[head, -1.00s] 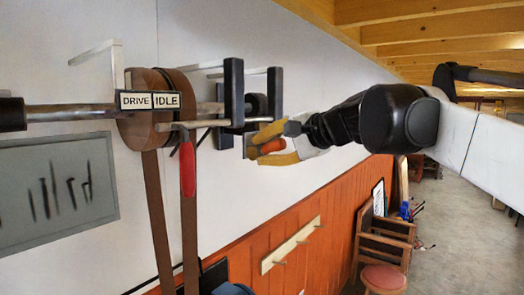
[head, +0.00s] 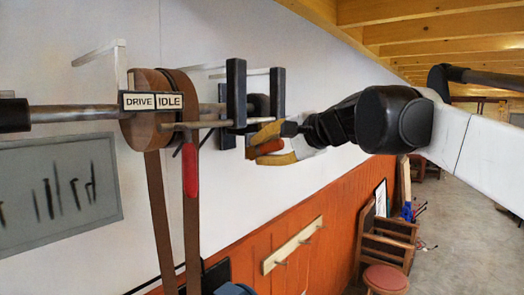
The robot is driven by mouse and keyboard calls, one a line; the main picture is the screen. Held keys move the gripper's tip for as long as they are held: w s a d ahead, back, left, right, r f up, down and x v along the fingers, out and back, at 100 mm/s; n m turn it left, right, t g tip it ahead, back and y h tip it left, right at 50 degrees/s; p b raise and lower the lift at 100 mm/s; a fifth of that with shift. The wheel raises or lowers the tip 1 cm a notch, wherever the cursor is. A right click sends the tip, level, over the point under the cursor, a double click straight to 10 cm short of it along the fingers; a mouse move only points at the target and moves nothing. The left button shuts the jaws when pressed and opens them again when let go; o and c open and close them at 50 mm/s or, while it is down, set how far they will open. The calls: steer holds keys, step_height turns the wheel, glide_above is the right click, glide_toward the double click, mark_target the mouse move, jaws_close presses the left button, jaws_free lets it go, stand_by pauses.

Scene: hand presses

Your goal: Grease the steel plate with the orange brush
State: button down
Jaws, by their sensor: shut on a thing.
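My gripper (head: 268,142), with yellow fingers, is in the middle of the view, close to the wall-mounted shaft. It is shut on a small orange thing (head: 267,148), which looks like the handle of the orange brush. The fingers cover part of it, and I cannot make out any bristles. I cannot pick out the steel plate for certain in this view.
Black brackets (head: 235,92) stand just left of my gripper.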

steer(key=shift+w+a, duration=0.1)
steer(key=shift+w+d, duration=1.35)
steer(key=shift+w, duration=0.3)
steer(key=shift+s+a+p, duration=0.15)
steer(key=shift+s+a, duration=0.55)
steer(key=shift+s, duration=0.2)
steer(key=shift+s+a+p, duration=0.15)
steer(key=shift+s+a, duration=0.55)
steer(key=shift+s, duration=0.15)
steer(key=shift+d, duration=0.15)
steer(key=shift+s+d, duration=0.1)
steer(key=shift+d, duration=0.15)
steer(key=shift+s+d, duration=0.85)
steer(key=shift+d, duration=0.15)
steer(key=shift+s+d, duration=0.8)
steer(key=shift+d, duration=0.2)
steer(key=shift+d, duration=0.1)
